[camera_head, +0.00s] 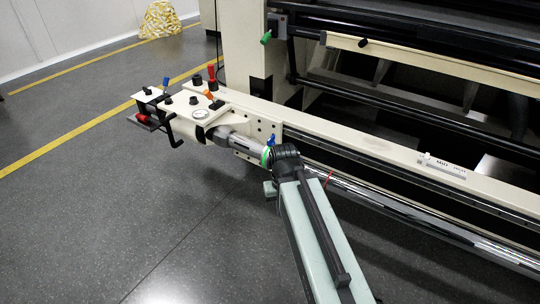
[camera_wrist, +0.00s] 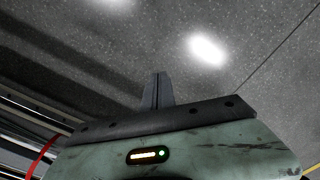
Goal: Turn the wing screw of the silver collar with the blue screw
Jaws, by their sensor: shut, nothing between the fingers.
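A small blue wing screw (camera_head: 271,140) shows in the head view, right beside the dark end joint of my arm. It stands at a silver cylindrical part (camera_head: 243,146) on the shaft along the machine's front; the collar's own outline is too small to tell and partly covered by my arm. A bright green ring (camera_head: 265,157) is next to it. In the wrist view my gripper (camera_wrist: 157,76) has its two dark fingers together, empty, with floor behind them. The blue screw is not in the wrist view. In the head view the fingertips cannot be made out.
The cream machine rail (camera_head: 380,150) and a shiny roller (camera_head: 420,217) run to the right. A bracket plate (camera_head: 185,108) with several coloured knobs stands at the left. A thin red strip (camera_wrist: 40,158) shows at left in the wrist view. Grey floor in front is clear.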

